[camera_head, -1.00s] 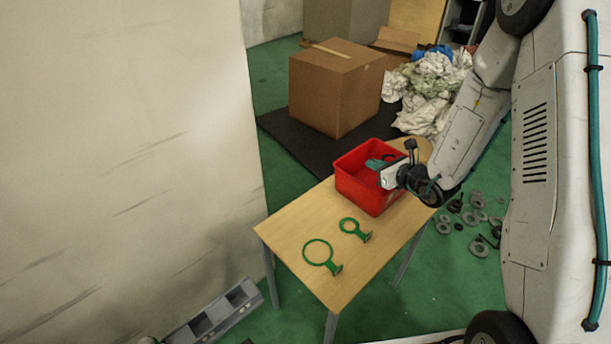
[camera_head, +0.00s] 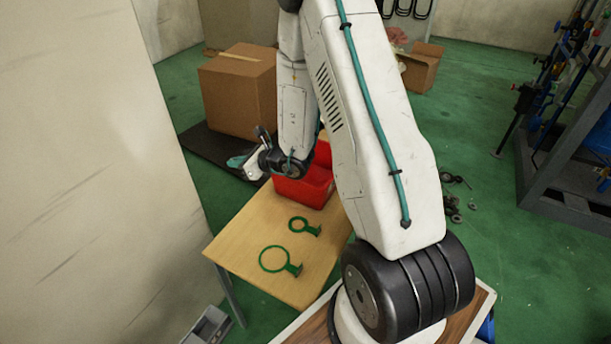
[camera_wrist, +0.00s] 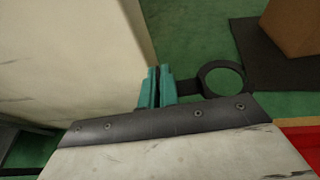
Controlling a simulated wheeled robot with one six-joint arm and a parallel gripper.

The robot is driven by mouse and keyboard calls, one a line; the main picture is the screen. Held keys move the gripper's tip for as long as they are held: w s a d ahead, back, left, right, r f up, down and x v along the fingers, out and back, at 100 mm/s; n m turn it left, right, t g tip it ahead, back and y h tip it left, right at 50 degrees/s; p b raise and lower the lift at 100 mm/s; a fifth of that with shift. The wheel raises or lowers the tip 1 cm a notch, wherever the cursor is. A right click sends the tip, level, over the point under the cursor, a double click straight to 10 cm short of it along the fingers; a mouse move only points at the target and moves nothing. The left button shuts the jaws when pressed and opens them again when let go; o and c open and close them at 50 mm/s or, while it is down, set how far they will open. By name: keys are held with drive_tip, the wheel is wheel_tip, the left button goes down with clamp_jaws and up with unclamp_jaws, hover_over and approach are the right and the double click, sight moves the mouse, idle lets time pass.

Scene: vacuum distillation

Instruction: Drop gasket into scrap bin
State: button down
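A dark ring-shaped gasket (camera_wrist: 221,79) with a short tab sticks out to the right of my fingers in the wrist view. My gripper (camera_wrist: 158,88) has teal fingers close together on its tab. In the head view my gripper (camera_head: 238,161) is at the far left side of the red bin (camera_head: 303,190), outside its rim and above the floor mat. The red bin stands on the wooden table and is partly hidden by my arm. I cannot see what lies in it. Part of its red edge shows at the lower right of the wrist view (camera_wrist: 302,130).
On the wooden table (camera_head: 235,240) lie a large green ring (camera_head: 274,258) and a smaller green ring (camera_head: 299,225), each with a tab. A cardboard box (camera_head: 238,92) stands on a dark mat behind. A pale wall (camera_head: 90,170) is close on the left. Loose parts lie on the floor.

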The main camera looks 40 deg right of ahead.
drive_tip(key=s+d+m+h, duration=0.1)
drive_tip(key=s+d, duration=0.2)
drive_tip(key=d, duration=0.4)
drive_tip(key=s+d+t+h, duration=0.1)
drive_tip(key=s+d, duration=0.2)
drive_tip(key=d, duration=0.4)
drive_tip(key=s+d+m+h, duration=0.1)
drive_tip(key=s+d, duration=0.2)
drive_tip(key=d, duration=0.3)
drive_tip(key=shift+d+f, duration=0.2)
drive_tip(key=shift+f, duration=2.25)
drive_tip(key=c, duration=1.6)
unclamp_jaws()
drive_tip(key=v, duration=0.7)
drive_tip(key=shift+s+d+r, duration=0.15)
drive_tip(key=shift+s, duration=0.2)
